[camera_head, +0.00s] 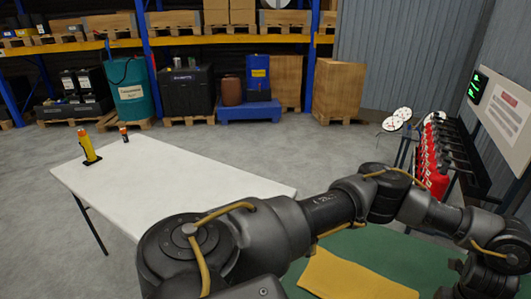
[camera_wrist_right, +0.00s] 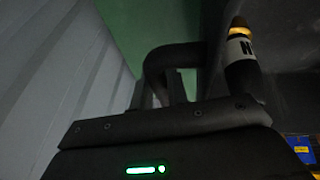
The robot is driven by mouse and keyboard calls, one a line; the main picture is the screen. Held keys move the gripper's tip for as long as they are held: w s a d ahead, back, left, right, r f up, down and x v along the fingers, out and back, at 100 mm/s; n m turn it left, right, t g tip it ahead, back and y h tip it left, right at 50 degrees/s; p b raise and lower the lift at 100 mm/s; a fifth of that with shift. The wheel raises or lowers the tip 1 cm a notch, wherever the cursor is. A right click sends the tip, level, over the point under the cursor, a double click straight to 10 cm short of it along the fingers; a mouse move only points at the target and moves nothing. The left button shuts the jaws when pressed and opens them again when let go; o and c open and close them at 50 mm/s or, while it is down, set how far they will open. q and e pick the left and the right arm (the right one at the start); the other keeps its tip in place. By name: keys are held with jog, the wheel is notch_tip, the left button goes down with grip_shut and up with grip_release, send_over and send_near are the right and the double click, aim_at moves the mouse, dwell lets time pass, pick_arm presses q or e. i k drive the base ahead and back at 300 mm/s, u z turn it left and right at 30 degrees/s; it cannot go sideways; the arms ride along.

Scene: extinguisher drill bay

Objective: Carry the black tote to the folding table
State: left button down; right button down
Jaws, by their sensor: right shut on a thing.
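A white folding table (camera_head: 185,190) stands at the left in the head view, its near right part behind my dark arm. No black tote that I can single out as the task's one shows; a large black bin (camera_head: 186,92) stands on a pallet at the back. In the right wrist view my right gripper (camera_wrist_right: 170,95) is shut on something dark. A dark curved bar shows there, but whether it belongs to a tote I cannot tell. Beside it is a dark cylinder (camera_wrist_right: 243,60) with a white band and amber top. My left gripper is out of view.
A yellow-orange upright object (camera_head: 88,148) and a small orange-topped one (camera_head: 124,134) stand on the table's far left. Red extinguishers (camera_head: 432,160) line a rack at right. A green surface (camera_head: 400,255) with a yellow sheet (camera_head: 350,277) lies near me. Floor beyond the table is clear.

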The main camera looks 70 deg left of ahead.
aim_at(186, 201)
jog(key=z, duration=0.25)
jog(key=k, duration=2.2)
jog(key=u, duration=1.9)
jog(key=i, duration=1.65)
jog(key=u, duration=0.05)
